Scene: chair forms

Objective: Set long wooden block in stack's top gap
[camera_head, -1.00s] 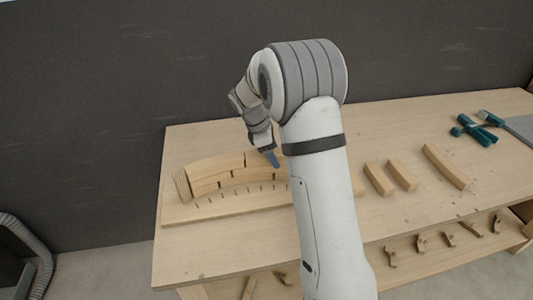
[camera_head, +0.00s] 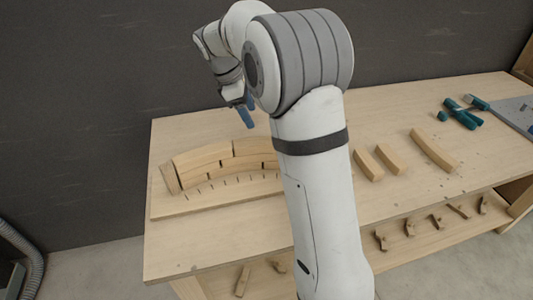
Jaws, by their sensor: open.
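The curved stack of wooden blocks (camera_head: 205,160) stands on a flat wooden base (camera_head: 200,204) at the left of the workbench. Its top course shows two blocks with a thin seam between them; the stack's right end is hidden behind my arm. A long curved wooden block (camera_head: 434,150) lies loose on the bench to the right. My gripper (camera_head: 246,116) is open, with blue fingers pointing down above and behind the stack, apart from it. Nothing shows between the fingers, though my arm partly covers them.
Two shorter wooden blocks (camera_head: 367,164) and (camera_head: 391,159) lie between my arm and the long block. Teal clamps (camera_head: 462,116) and a grey plate (camera_head: 515,113) are at the far right. A lower shelf (camera_head: 440,222) holds several small pieces. The bench's front left is clear.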

